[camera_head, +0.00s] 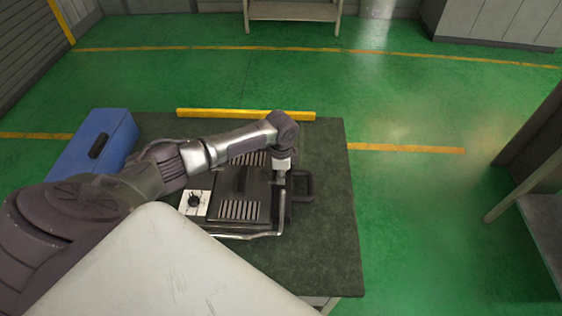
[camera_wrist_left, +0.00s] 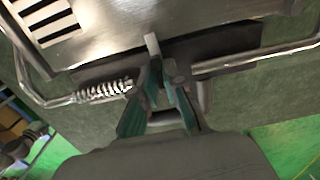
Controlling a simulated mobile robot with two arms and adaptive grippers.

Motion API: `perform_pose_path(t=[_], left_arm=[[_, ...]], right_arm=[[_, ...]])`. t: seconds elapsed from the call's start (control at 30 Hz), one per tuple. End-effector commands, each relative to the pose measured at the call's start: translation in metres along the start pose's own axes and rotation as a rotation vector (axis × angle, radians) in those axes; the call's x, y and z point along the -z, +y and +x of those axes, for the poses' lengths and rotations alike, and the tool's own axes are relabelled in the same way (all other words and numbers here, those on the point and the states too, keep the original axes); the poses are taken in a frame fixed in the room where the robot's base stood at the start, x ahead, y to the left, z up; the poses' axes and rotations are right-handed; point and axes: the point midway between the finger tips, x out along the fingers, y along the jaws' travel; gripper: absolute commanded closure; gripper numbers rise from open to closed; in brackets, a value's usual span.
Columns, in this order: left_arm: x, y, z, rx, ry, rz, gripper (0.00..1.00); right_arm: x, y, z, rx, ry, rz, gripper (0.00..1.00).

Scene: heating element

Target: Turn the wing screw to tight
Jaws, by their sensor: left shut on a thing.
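The heating element (camera_head: 238,209) is a dark, vented metal box on the dark table. Its metal side also fills the top of the left wrist view (camera_wrist_left: 110,45). My left arm reaches over it from the left. My left gripper (camera_head: 281,180) points down at the box's right side. In the left wrist view the green-sided fingers (camera_wrist_left: 155,72) are close together at the box's edge, shut on a small part. A pale metal tab, seemingly the wing screw (camera_wrist_left: 152,44), shows at the fingertips. The fingers hide most of it, and its angle cannot be told. My right gripper is not in view.
A bent metal rod with a spring (camera_wrist_left: 104,91) runs close beside the fingers. A black handle (camera_head: 308,186) sticks out right of the box. A white dial panel (camera_head: 194,203) is on its left. A blue case (camera_head: 85,145) stands at the table's left. The table's front right is clear.

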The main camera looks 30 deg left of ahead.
Motion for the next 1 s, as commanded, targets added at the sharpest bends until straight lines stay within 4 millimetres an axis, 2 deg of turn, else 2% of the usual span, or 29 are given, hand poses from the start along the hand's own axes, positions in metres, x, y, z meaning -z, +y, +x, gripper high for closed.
perform_pose_path(t=[0.6, 0.63, 0.77, 1.0], left_arm=[[0.0009, -0.0007, -0.0009, 0.002, 0.003, 0.045, 1.00], [0.0009, -0.0007, -0.0009, 0.002, 0.003, 0.045, 0.88], [0.0008, -0.0006, -0.0008, 0.002, 0.002, 0.044, 0.67], [0.0004, -0.0002, -0.0004, 0.001, 0.001, 0.043, 0.65]], right_arm=[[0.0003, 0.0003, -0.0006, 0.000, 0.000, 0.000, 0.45], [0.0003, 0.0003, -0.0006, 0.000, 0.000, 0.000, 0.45], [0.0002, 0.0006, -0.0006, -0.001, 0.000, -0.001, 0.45], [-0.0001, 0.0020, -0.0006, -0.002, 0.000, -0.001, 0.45]])
